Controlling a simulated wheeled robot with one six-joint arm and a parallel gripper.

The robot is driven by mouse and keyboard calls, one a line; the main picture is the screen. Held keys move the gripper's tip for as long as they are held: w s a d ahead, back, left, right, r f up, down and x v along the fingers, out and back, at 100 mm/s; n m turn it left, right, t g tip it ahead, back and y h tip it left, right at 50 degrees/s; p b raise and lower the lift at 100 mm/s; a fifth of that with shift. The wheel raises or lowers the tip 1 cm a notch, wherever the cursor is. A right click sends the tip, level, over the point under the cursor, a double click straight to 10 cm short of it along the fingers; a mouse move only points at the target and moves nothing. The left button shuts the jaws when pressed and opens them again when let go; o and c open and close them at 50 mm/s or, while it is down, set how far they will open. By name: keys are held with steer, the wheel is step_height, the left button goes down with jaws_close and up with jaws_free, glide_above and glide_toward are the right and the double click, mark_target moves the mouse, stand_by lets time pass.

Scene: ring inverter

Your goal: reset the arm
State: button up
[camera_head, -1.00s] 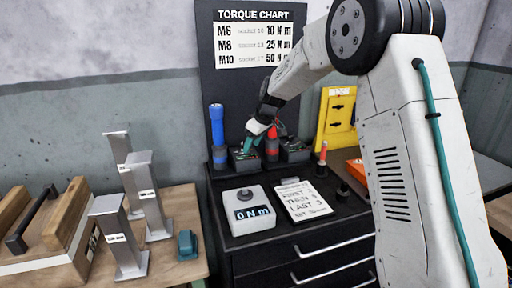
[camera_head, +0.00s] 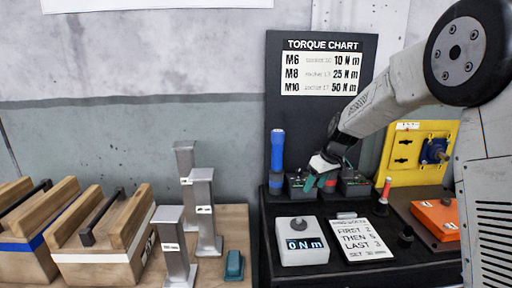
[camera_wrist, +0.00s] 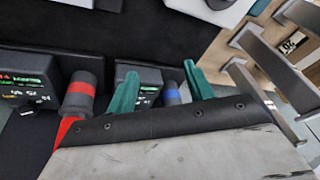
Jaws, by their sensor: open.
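My arm reaches in from the right in the head view, and my gripper (camera_head: 322,180) points down over the dark cabinet top. Its two green fingers stand apart in the wrist view (camera_wrist: 160,78), with nothing held between them. A red-and-grey tool (camera_wrist: 82,92) stands beside one finger, close to it. A blue-ended tool (camera_wrist: 171,93) shows between the fingers, farther back. In the head view this blue tool (camera_head: 277,150) stands upright left of my gripper. The red tool is mostly hidden there behind my gripper.
A torque tester (camera_head: 302,243) reading 0 N m and a note card (camera_head: 356,236) lie in front. Metal posts (camera_head: 204,215), a teal block (camera_head: 233,263) and wooden blocks (camera_head: 110,250) occupy the left bench. An orange box (camera_head: 437,218) and yellow panel (camera_head: 405,150) are right.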

steer(key=s+d+r+m+h, duration=0.1)
steer(key=s+r+m, duration=0.1)
steer(key=s, duration=1.3)
steer(key=s+d+r+m+h, duration=0.1)
steer(key=s+r, duration=0.3)
steer(key=s, duration=1.1)
steer(key=s+r+m+g, duration=0.1)
steer(key=s+r+m, duration=0.2)
steer(key=s, duration=1.1)
steer(key=shift+s+d+r+h, duration=0.4)
steer(key=shift+r, duration=0.1)
steer(key=shift+d, duration=0.1)
